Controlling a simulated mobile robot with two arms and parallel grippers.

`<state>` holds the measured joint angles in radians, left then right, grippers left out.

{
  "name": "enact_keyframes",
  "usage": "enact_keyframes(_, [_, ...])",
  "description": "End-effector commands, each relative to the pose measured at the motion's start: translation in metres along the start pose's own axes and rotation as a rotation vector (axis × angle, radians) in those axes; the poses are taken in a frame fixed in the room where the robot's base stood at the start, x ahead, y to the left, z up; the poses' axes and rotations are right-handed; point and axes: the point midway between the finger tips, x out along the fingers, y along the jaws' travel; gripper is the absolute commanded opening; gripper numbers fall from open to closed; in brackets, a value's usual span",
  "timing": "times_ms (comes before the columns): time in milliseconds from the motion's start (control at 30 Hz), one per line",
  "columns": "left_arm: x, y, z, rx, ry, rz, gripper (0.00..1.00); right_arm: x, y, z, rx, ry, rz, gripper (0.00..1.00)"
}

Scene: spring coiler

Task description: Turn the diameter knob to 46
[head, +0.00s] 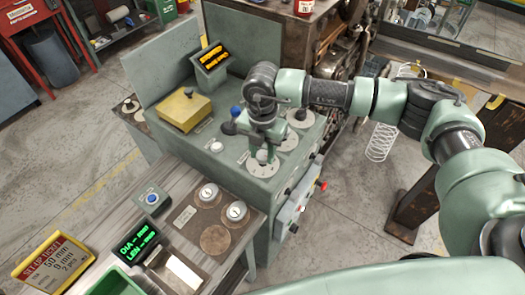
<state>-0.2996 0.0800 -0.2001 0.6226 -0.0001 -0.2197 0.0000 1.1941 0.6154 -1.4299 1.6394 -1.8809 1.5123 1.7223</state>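A green machine console (235,178) stands mid-picture with several round dial plates on its top. My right gripper (262,152) points down over the front dial plate (261,166). A pale knob shows at its fingertips, but I cannot tell whether the fingers are closed on it. The gripper and wrist hide much of this knob and part of the nearby dials. Another dial (300,118) lies behind it to the right. I cannot read which knob is the diameter one. A green-lit display (138,241) on the front bench shows DIA and LEN lines, digits too small to read surely. My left gripper is out of view.
The front bench holds two silver knobs (209,191) (236,210), a blue button (152,199) and a yellow-framed setup card (53,262). A wire coil (381,142) is right of the console.

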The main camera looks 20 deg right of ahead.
Motion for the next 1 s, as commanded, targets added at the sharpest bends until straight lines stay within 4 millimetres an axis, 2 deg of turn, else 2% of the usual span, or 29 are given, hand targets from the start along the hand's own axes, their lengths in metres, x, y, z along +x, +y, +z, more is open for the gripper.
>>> enact_keyframes(100, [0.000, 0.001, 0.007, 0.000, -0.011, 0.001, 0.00, 0.000, 0.000, 0.000, 0.001, -0.001, 0.000, 0.00])
enact_keyframes(267, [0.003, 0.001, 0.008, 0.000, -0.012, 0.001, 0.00, 0.001, 0.000, 0.001, -0.010, -0.001, 0.001, 0.00])
enact_keyframes(467, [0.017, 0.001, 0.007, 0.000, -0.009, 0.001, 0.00, 0.003, 0.000, 0.001, -0.077, -0.001, 0.002, 0.00])
enact_keyframes(1000, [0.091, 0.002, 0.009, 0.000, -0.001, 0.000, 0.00, 0.006, -0.001, 0.002, -0.536, -0.005, 0.003, 0.00])
